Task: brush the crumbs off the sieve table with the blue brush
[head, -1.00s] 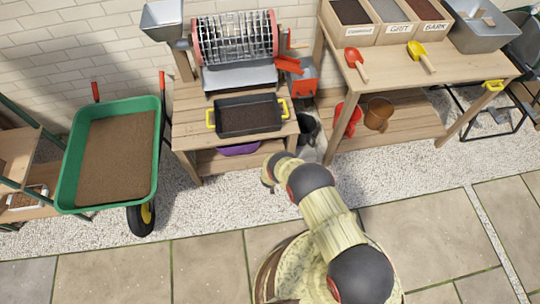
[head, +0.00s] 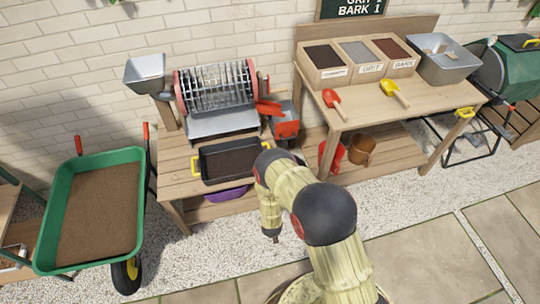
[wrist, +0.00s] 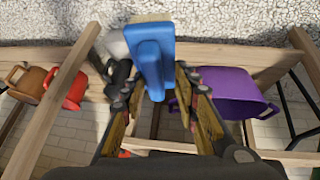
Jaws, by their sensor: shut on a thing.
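The sieve table (head: 176,168) is wooden and stands against the brick wall, left of centre in the head view. It carries a wire drum sieve (head: 215,88) and a black tray (head: 203,165) of dark soil with yellow handles. I cannot make out crumbs on its top; my arm hides part of its right front. In the wrist view my gripper (wrist: 156,88) is shut on the blue brush (wrist: 151,52), whose pale bristle end is at the top. In the head view my arm's end hangs low in front of the table, and the brush cannot be seen there.
A green wheelbarrow (head: 137,205) of soil stands left. A potting bench (head: 350,112) with labelled bins stands right. Below are a purple tub (wrist: 225,88), a red pot (wrist: 72,92) and an orange-brown pot (wrist: 30,85). Gravel and paving in front are clear.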

